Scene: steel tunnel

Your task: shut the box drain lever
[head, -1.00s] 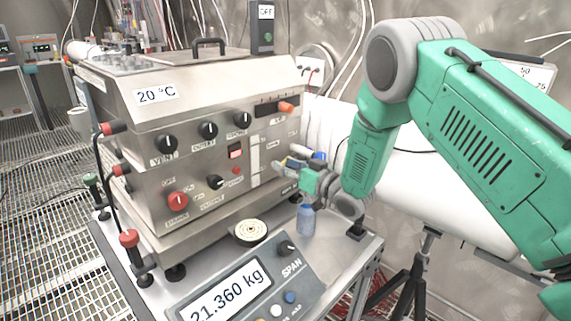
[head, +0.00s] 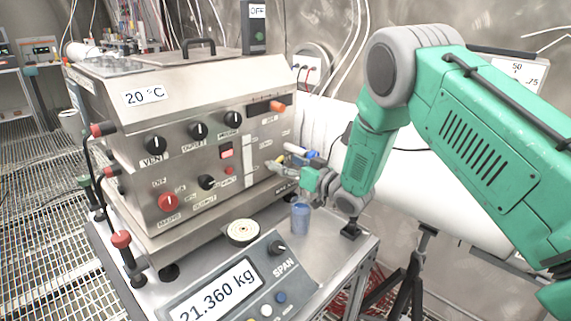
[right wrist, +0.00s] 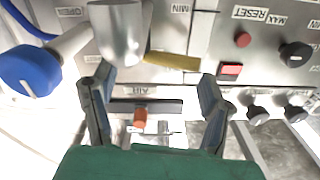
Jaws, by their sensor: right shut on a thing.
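The steel box (head: 195,130) stands on a bench in the head view. Low on its right end is a drain valve with a metal spout (right wrist: 120,30) and a yellow lever (right wrist: 175,61), seen close up in the right wrist view. My right gripper (head: 286,168) reaches this corner from the right. The exact contact is hard to see. The head view shows the lever small and partly covered. My left gripper is out of view.
A blue-handled valve (right wrist: 30,70) sits beside the spout. A blue bottle (head: 300,218) stands on the bench below my right gripper. A scale display (head: 232,285) is in front. A large white cylinder (head: 425,195) lies behind my right arm.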

